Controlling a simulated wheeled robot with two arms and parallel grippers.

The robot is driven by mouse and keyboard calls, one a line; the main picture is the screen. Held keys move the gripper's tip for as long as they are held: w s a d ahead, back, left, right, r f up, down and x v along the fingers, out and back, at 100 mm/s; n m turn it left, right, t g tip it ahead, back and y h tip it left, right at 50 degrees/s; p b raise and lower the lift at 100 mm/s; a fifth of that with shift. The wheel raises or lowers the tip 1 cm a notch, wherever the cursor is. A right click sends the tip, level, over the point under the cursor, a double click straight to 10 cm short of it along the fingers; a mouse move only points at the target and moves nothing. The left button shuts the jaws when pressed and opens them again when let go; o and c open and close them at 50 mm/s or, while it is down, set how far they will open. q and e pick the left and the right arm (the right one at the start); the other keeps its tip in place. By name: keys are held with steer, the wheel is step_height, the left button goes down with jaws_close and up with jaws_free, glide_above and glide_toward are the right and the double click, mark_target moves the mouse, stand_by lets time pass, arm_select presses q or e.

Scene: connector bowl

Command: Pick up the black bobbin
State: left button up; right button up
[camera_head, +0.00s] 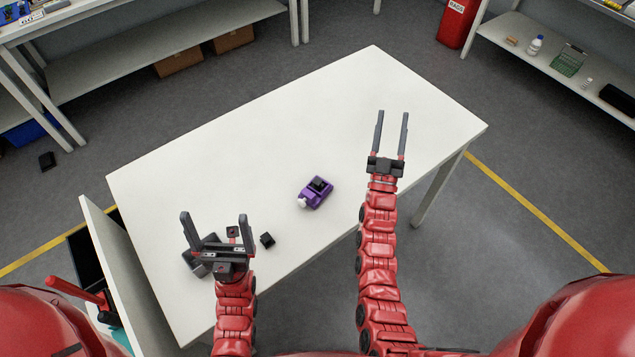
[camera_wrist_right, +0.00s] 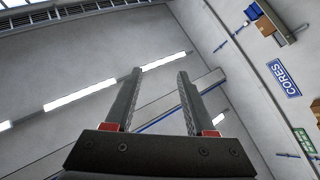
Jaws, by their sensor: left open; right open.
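Two small black pieces could be the black bobbin, and I cannot tell which. One black piece (camera_head: 267,240) lies on the white table just right of my left gripper. Another black part (camera_head: 319,184) sits on a purple object (camera_head: 314,197) near the table's middle. My left gripper (camera_head: 214,219) is open, above the table's near left part, and partly covers a dark grey block (camera_head: 197,263). My right gripper (camera_head: 392,114) is open and empty over the right part of the table. It also shows open in the right wrist view (camera_wrist_right: 159,73), against walls and ceiling lights.
The white table (camera_head: 370,85) is clear at the back and right. Shelves (camera_head: 170,50) stand behind at left, and a shelf with a bottle (camera_head: 535,45) at right.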

steer(key=w+a+f+n+g+y+p, duration=0.1)
steer(key=w+a+f+n+g+y, duration=0.15)
steer(key=w, duration=0.55)
steer(key=w+a+f+n+g+y, duration=0.1)
steer(key=w+a+n+g+y, duration=0.25)
steer(key=w, duration=0.45)
steer(key=w+a+n+g+y, duration=0.2)
steer(key=a+n+g+y, duration=0.2)
steer(key=a+n+g, duration=0.6)
steer(key=r+n+g+h+p, duration=0.2)
steer(key=n+g+h, duration=0.3)
steer(key=n+g, duration=0.55)
glide_above(318, 181)
steer(key=n+t, duration=0.1)
steer(key=t, duration=0.1)
step_height(318, 181, down, 12)
steer(key=p, duration=0.4)
steer(key=shift+a, duration=0.15)
steer(key=shift+f+p, duration=0.6)
steer(key=shift+p, duration=0.2)
step_height(318, 181, down, 3)
steer(key=shift+s+r+p, duration=0.1)
steer(key=shift+r+p, duration=0.05)
steer(key=shift+p, duration=0.15)
steer(key=shift+f, duration=0.75)
jaws_close()
